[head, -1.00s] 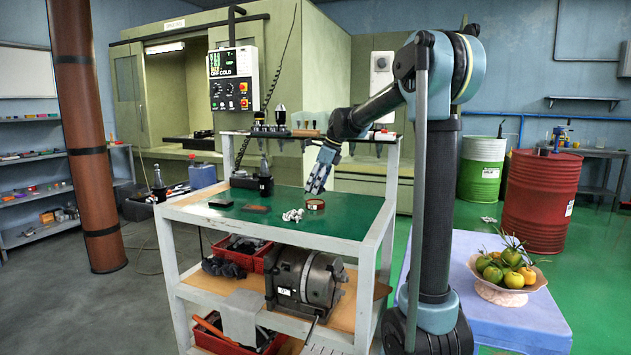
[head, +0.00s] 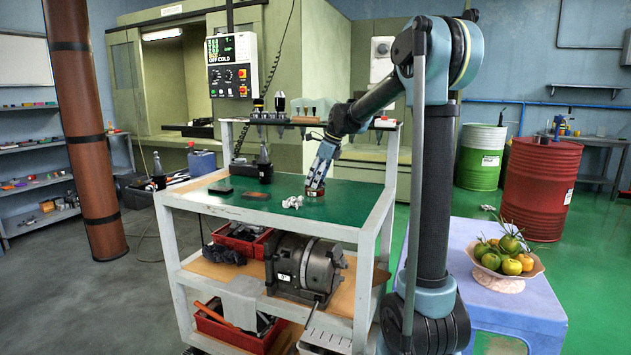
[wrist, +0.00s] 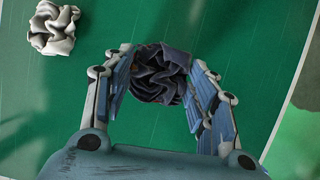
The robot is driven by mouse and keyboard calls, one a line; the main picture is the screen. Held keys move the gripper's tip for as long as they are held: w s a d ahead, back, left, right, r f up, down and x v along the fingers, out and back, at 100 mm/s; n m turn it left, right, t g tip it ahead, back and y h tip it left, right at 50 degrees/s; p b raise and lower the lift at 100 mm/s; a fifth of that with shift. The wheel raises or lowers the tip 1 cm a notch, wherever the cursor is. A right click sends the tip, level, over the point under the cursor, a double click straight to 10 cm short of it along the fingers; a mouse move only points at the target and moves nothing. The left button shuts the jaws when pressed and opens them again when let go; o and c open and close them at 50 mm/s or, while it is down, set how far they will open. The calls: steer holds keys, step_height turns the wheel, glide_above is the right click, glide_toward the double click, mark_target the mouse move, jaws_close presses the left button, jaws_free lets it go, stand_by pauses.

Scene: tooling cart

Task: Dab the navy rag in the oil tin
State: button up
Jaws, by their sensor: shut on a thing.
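The navy rag (wrist: 165,78) is a crumpled dark cloth between the fingers of my gripper (wrist: 160,88) in the wrist view. My gripper is shut on it. In the head view my gripper (head: 316,184) points down at the oil tin (head: 314,194), a short brownish tin on the cart's green top. The fingers cover most of the tin's opening there. The rag hides nearly all of the tin in the wrist view. Whether the rag touches the oil is hidden.
A crumpled white rag (head: 292,202) lies just left of the tin and also shows in the wrist view (wrist: 54,28). A dark block (head: 220,187), a brown block (head: 256,195) and a tool holder (head: 265,170) stand farther left on the green cart top (head: 345,212).

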steer(key=shift+f, duration=0.45)
stand_by(1.6)
steer(key=shift+r, duration=3.5)
